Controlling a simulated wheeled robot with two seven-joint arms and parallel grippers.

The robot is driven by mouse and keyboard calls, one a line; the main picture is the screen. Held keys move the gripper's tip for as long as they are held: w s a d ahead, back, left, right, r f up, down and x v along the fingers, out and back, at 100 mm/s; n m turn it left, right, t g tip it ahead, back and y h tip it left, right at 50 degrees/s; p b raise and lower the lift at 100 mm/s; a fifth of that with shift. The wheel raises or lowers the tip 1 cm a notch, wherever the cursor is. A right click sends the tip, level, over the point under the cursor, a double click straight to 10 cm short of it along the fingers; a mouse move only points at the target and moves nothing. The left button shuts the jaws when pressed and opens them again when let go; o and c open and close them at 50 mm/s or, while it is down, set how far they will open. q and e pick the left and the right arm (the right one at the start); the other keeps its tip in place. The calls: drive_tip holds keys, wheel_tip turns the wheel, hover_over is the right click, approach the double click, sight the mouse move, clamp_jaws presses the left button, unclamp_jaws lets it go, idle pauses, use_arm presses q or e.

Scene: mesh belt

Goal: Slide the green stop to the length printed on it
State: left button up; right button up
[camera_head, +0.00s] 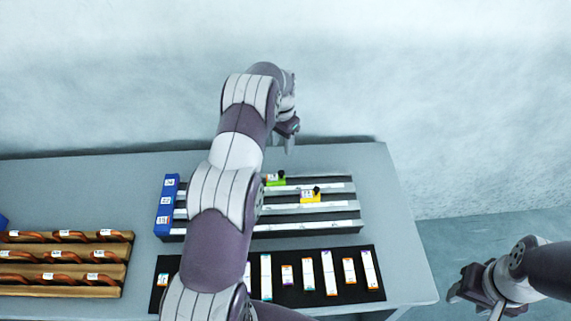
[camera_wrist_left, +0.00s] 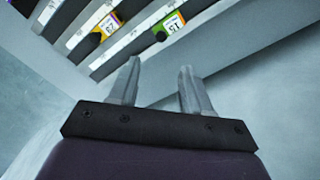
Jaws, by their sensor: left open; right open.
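The green stop (camera_head: 274,180) with a black knob sits on the back rail of the ruled rack (camera_head: 330,218). It also shows in the left wrist view (camera_wrist_left: 174,24), where its label seems to read 15. A yellow stop (camera_head: 310,195) sits on the rail in front, further right; it is also in the left wrist view (camera_wrist_left: 104,29). My left gripper (camera_head: 290,146) is open and empty, behind the rack and apart from the green stop. Its fingers (camera_wrist_left: 159,68) are spread in the wrist view. My right gripper (camera_head: 468,292) is open and empty, off the table's right side.
A blue block (camera_head: 166,206) with numbers stands at the rack's left end. A black mat (camera_head: 210,268) with several labelled strips lies in front. A wooden rack (camera_head: 60,291) with brown handles is at left. My left arm hides part of the rack and mat.

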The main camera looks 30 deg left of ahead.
use_arm(q)
drive_tip(key=b, duration=0.3)
hover_over(281, 172)
wheel_tip(281, 172, down, 6)
drive_tip(key=shift+s+r, duration=0.1)
drive_tip(key=shift+d+f+p, duration=0.1)
drive_tip(key=shift+f+p, duration=0.6)
drive_tip(key=shift+p, duration=0.05)
wheel_tip(281, 172, down, 5)
drive_tip(key=shift+r+p, duration=0.2)
drive_tip(key=shift+p, duration=0.35)
drive_tip(key=shift+f, duration=0.35)
clamp_jaws()
